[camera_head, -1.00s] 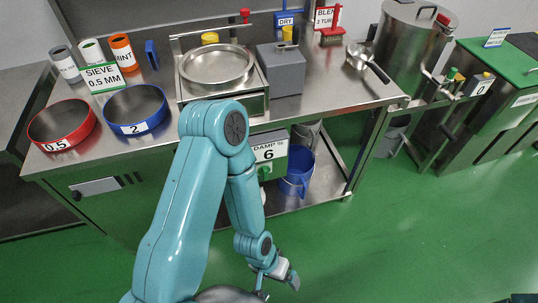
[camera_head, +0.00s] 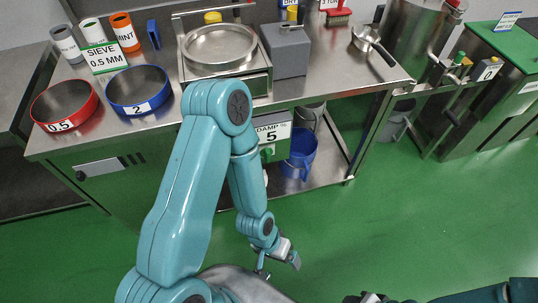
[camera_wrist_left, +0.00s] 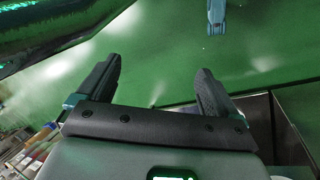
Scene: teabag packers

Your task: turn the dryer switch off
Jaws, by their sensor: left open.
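A blue sign whose visible letters read "DRY" (camera_head: 290,3) stands at the top of the head view, behind a grey box (camera_head: 287,52) with a yellow knob (camera_head: 292,14). A "DAMP %" display (camera_head: 272,134) reading 5 hangs under the bench front, with a green part (camera_head: 267,153) below it. I cannot tell which part is the dryer switch. My left gripper (camera_head: 281,261) is open and empty over the green floor, apart from the bench; its spread fingers show in the left wrist view (camera_wrist_left: 157,90). My right gripper (camera_head: 367,298) is partly cut off at the bottom edge.
A round pan (camera_head: 219,47), a red sieve (camera_head: 64,105) and a blue sieve (camera_head: 137,90) stand on the steel bench. A blue bucket (camera_head: 299,155) is on the lower shelf. A small control with a "0" label (camera_head: 487,70) is at right. The floor in front is clear.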

